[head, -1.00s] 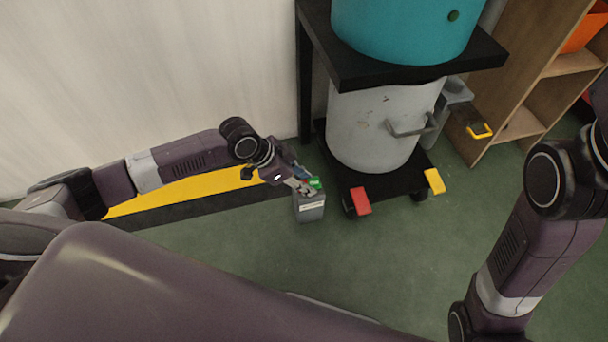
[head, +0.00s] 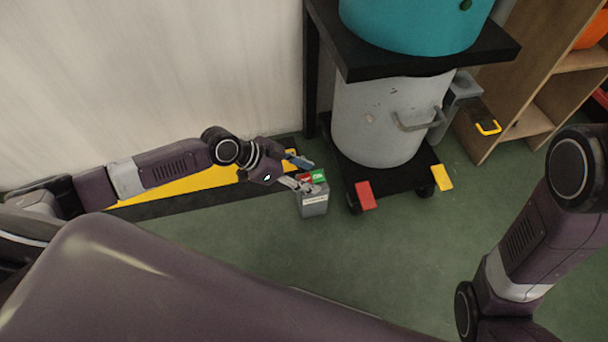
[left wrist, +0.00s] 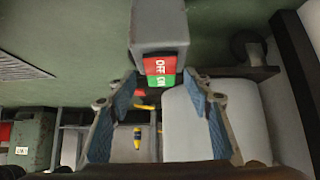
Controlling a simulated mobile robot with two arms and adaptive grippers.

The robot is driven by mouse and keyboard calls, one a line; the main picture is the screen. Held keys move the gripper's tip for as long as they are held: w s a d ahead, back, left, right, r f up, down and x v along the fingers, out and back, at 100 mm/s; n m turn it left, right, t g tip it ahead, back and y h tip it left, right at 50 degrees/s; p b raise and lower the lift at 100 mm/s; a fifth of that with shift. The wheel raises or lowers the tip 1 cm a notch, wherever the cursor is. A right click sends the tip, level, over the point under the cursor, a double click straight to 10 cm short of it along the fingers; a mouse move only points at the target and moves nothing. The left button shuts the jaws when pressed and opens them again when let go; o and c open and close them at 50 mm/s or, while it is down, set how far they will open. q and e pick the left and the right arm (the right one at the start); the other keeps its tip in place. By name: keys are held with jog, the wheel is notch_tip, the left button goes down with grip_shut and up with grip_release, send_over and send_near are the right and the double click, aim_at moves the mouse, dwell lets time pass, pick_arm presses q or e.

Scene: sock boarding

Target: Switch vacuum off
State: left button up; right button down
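The vacuum switch is a small grey box (head: 314,206) on the floor by the wall, left of the vacuum cart. Its top has a red OFF button (head: 304,178) and a green ON button (head: 318,176). In the left wrist view the red OFF button (left wrist: 160,66) and green ON button (left wrist: 163,80) face my camera. My left gripper (head: 299,173) is open and empty just left of the box, and its spread fingers (left wrist: 161,84) flank the buttons in the wrist picture. I cannot tell whether either button is pressed in. My right gripper is out of view.
A grey drum (head: 375,125) stands on a black wheeled cart with red (head: 365,195) and yellow (head: 441,177) pedals, below a black shelf (head: 360,65) bearing a teal drum (head: 408,20). A wooden shelf unit (head: 515,75) stands right. The green floor in front is clear.

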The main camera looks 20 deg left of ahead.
pick_arm(q)
jog(key=shift+s+a+r, duration=0.1)
jog(key=shift+a+r, duration=0.05)
jog(key=shift+a, duration=0.15)
jog(key=v, duration=1.2)
